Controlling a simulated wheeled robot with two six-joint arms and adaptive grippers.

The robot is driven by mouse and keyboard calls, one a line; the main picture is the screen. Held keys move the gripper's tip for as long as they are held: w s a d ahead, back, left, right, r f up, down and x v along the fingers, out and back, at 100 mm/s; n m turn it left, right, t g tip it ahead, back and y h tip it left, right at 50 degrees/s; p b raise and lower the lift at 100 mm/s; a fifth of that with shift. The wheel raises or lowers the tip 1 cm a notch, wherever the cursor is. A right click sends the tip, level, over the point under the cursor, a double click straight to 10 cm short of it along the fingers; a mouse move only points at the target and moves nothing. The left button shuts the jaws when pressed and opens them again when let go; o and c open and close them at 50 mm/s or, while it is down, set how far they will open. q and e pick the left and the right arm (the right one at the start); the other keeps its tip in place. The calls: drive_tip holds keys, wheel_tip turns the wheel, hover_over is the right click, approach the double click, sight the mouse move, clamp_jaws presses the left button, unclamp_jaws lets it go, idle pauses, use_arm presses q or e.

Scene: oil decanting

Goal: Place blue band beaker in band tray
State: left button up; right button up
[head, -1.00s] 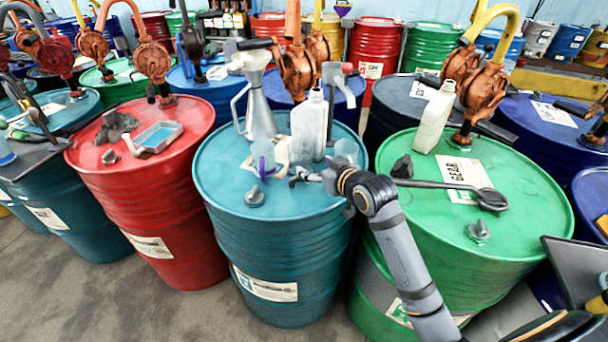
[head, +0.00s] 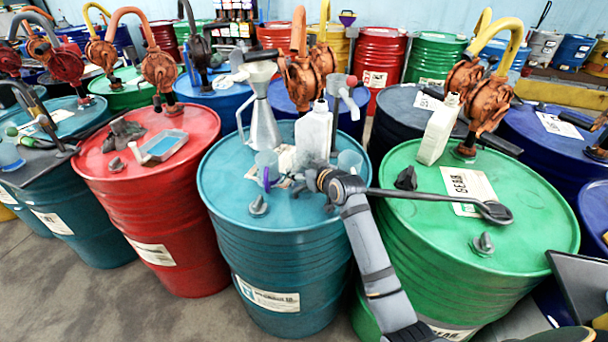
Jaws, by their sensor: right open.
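Two small clear beakers stand on the teal drum (head: 290,255): the left beaker (head: 266,163) has a purple mark low on its side, and the right beaker (head: 349,162) looks pale blue-grey. Another beaker, bluish in its lower part (head: 9,156), stands on a dark tray (head: 38,162) at the far left. I cannot tell for sure which is the blue band beaker or which tray is the band tray. My right gripper (head: 303,186) is open over the teal drum, between the two clear beakers, in front of a white jug. Its fingers are small and partly hidden. My left gripper is out of view.
A metal funnel can (head: 262,118) and a white jug (head: 314,132) stand behind my right gripper. A red drum (head: 168,235) holds a small blue-lined tray (head: 163,145).

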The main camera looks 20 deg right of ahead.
drive_tip(key=c, duration=1.1)
